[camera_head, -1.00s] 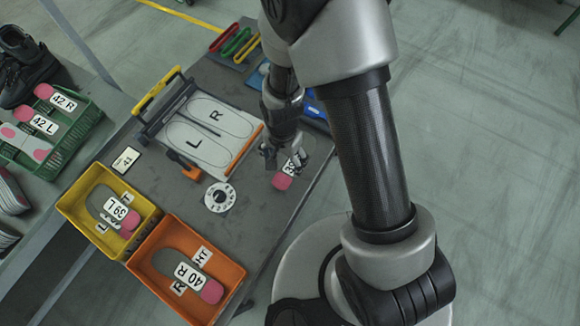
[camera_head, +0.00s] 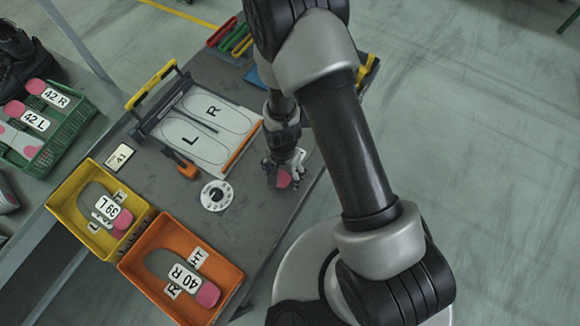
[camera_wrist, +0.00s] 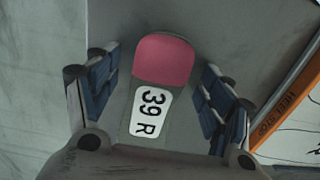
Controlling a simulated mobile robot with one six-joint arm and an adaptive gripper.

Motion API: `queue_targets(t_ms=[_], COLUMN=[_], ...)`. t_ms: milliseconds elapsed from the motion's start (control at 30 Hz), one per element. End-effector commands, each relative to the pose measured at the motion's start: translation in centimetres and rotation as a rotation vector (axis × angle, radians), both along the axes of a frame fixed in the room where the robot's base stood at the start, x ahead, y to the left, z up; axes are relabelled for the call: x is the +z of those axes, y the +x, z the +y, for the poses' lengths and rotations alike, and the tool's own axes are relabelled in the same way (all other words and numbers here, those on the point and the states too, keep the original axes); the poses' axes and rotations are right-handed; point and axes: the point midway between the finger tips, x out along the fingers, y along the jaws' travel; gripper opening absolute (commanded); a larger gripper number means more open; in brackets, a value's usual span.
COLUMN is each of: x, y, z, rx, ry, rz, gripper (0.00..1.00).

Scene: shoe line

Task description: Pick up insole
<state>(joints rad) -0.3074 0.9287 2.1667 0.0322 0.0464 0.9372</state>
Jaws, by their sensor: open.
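An insole (camera_wrist: 165,60) with a pink heel and a white "39 R" label lies on the grey table in the wrist view. My gripper (camera_wrist: 163,95) is open, with one blue-padded finger on each side of the insole and visible gaps between. The insole's front end is hidden under the gripper body. In the head view the insole's pink end (camera_head: 284,180) shows beside my gripper (camera_head: 285,172), close to the table's right edge. Other insoles are "39 L" (camera_head: 104,203) in the yellow bin and "40 R" (camera_head: 172,265) in the orange bin.
The yellow bin (camera_head: 62,212) and orange bin (camera_head: 232,283) stand at the table's near left. A white L/R board (camera_head: 200,130), with an orange stop strip (camera_head: 245,147), lies behind. A round dial card (camera_head: 216,196) lies left of my gripper. A green crate (camera_head: 75,130) stands far left.

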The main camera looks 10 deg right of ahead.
Motion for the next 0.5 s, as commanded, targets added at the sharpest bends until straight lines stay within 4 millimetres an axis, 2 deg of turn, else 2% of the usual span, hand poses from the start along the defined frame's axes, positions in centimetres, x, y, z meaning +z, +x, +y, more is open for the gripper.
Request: queue_targets(t_ms=[133, 500], x=[0.15, 0.15], y=[0.03, 0.01], z=[0.00, 0.00], rx=[0.000, 0.000], ry=[0.001, 0.000], rz=[-0.001, 0.000], gripper=[0.73, 0.48])
